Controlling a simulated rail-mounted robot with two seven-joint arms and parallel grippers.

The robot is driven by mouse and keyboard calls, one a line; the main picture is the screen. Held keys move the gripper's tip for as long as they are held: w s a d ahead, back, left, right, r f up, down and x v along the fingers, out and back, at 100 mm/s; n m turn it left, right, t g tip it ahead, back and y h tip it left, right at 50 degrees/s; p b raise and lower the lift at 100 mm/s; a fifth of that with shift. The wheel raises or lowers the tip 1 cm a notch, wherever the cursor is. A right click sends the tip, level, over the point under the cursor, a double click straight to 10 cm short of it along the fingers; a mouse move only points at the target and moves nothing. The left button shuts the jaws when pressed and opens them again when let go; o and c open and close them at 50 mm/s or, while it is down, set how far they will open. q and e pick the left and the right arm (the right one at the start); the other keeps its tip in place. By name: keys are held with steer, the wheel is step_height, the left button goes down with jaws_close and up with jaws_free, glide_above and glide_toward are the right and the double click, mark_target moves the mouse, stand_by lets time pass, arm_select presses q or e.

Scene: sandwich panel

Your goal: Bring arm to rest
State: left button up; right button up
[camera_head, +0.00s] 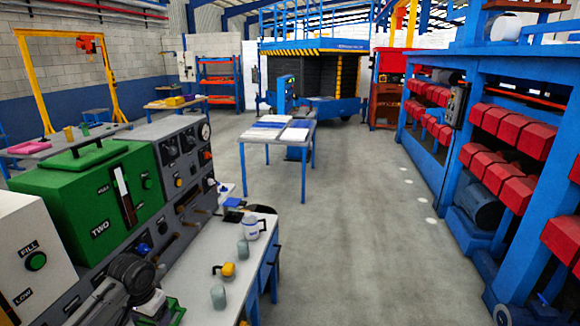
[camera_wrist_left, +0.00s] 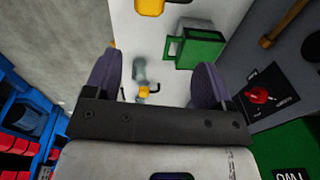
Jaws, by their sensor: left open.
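My left gripper (camera_wrist_left: 157,72) shows in the left wrist view with its two dark purple fingers spread apart and nothing held between them. It hangs over a white bench top. Beyond the fingers are a blurred grey cylinder (camera_wrist_left: 139,68), a small yellow piece with a black handle (camera_wrist_left: 145,90) and a green box (camera_wrist_left: 200,50). In the head view, a dark, jointed shape stands at the lower left before the panel; I cannot tell whether it is my left gripper. My right gripper is not in view.
The grey panel (camera_head: 180,150) with a green box (camera_head: 90,190) lines the left. The bench (camera_head: 235,292) carries a white jug (camera_head: 251,229), a yellow mug (camera_head: 228,270) and grey cylinders (camera_head: 218,296). A blue-legged table (camera_head: 273,148) stands beyond. Racks with red bins (camera_head: 500,125) line the right; the floor between is clear.

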arm_select(q)
steer(key=w+d+r+m+t+y, duration=0.15)
steer(key=d+r+t, duration=0.25)
steer(key=r, duration=0.4)
steer(key=w+d+r+m+t+y, duration=0.1)
steer(key=d+r+m+t, duration=0.1)
steer(key=d+r+t, duration=0.35)
steer(key=s+d+r+t+h, duration=0.2)
steer(key=s+d, duration=0.3)
steer(key=s, duration=0.2)
steer(key=s+d+f+n+g, duration=0.1)
steer(key=s+f+g, duration=0.2)
steer(key=s+f, duration=0.8)
steer(key=s+d+f+n+g+h, duration=0.1)
steer(key=s+f+g, duration=0.2)
steer(key=s+f, duration=0.8)
steer(key=s+d+f+n+g, duration=0.1)
steer(key=s+f+n+g, duration=0.15)
steer(key=s+f, duration=0.9)
step_height(320, 180, up, 33)
steer(key=s+m+p, duration=0.1)
steer(key=s+p, duration=0.1)
steer(key=p, duration=2.7)
steer(key=shift+a+f+p, duration=0.2)
steer(key=shift+a+p, duration=0.05)
steer(key=shift+p, duration=0.05)
